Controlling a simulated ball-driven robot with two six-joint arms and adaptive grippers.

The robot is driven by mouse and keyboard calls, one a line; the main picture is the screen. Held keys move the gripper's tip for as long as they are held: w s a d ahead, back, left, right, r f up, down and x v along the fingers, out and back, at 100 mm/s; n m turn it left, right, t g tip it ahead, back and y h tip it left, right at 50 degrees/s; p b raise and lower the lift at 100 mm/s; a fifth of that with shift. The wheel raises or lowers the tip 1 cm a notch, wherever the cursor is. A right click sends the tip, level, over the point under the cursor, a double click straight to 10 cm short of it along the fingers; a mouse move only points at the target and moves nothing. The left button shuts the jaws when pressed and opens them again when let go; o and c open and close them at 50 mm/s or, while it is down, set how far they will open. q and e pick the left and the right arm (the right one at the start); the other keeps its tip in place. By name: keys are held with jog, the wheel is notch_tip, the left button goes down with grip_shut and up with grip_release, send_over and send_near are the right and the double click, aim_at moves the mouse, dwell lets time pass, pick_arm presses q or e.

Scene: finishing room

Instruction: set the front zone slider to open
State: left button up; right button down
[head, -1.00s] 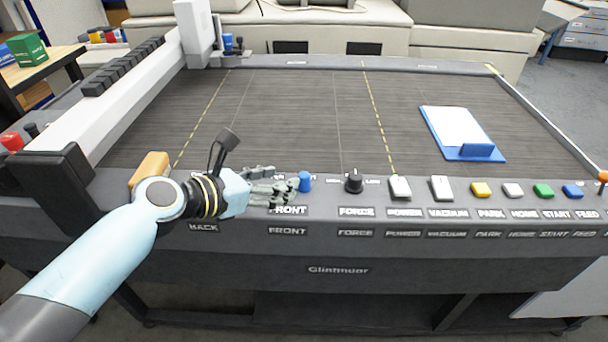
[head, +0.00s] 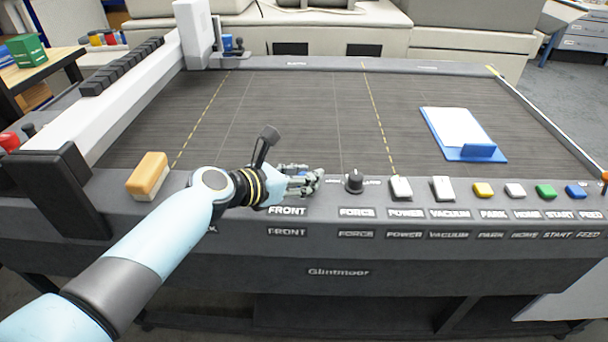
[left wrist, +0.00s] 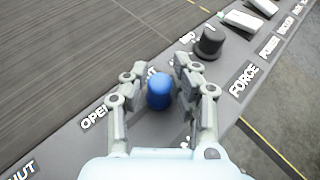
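The front slider's blue knob (left wrist: 160,91) shows in the left wrist view, standing up from the grey panel. The word OPEN (left wrist: 93,118) is printed to its left, and a partly hidden word close behind it ends in T. My left gripper (left wrist: 158,72) is open, with one finger on each side of the knob and small gaps between. In the head view the left gripper (head: 308,181) is over the panel above the FRONT label (head: 287,211) and largely hides the knob. My right gripper is not in view.
A black FORCE dial (head: 354,181) stands just right of the gripper, followed by a white POWER switch (head: 401,188) and several buttons. A tan block (head: 148,176) lies left of the forearm. A blue clipboard (head: 474,152) lies on the bed.

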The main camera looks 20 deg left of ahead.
pick_arm(q)
grip_shut()
jog(key=a, duration=0.2)
jog(key=s+a, duration=0.1)
jog(key=a, duration=0.3)
jog(key=shift+s, duration=0.3)
jog(key=shift+o, duration=0.3)
grip_release()
jog(key=o, duration=0.5)
jog(key=shift+s+a, duration=0.15)
jog(key=shift+a, duration=0.1)
